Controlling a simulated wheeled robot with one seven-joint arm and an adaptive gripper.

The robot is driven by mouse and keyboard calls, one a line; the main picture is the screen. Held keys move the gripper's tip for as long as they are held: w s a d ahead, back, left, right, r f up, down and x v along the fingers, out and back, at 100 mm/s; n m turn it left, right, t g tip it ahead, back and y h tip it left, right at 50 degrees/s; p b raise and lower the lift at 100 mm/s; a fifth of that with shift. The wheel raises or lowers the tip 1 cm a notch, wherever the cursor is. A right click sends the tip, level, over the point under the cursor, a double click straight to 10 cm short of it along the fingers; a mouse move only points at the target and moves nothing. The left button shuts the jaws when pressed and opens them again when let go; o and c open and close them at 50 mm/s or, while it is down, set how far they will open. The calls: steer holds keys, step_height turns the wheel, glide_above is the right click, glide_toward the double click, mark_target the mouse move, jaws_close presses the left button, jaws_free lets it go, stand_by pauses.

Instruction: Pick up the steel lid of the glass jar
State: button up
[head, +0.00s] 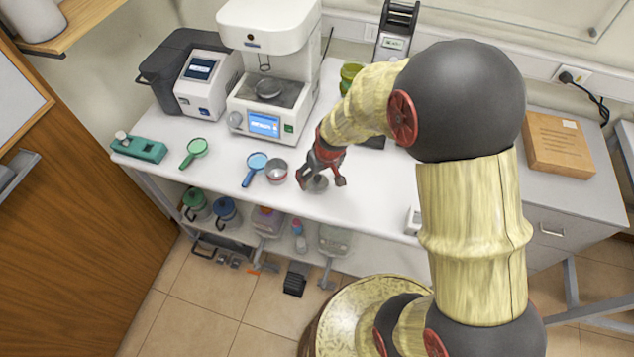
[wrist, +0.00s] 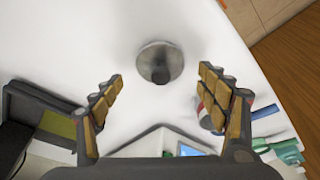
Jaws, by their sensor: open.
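The steel lid (head: 316,184) lies on the white table near its front edge, a round grey disc. In the wrist view the lid (wrist: 160,60) shows a dark knob at its middle and lies ahead of the fingers, centred between them. My gripper (head: 322,178) is open and empty above the lid, pointing down. In the wrist view its padded fingers (wrist: 161,78) are spread wide, apart from the lid. A small steel-and-red cup (head: 277,171) stands just left of the gripper. I cannot tell which vessel is the glass jar.
A blue strainer (head: 257,165), a green strainer (head: 195,150) and a teal device (head: 138,147) lie to the left. A white testing machine (head: 268,85) and a printer-like unit (head: 203,85) stand behind. A green jar (head: 349,77) stands at the back.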

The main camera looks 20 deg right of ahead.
steer(key=x, duration=0.3)
steer(key=shift+r, duration=0.1)
steer(key=c, duration=1.1)
steer(key=shift+c, duration=0.7)
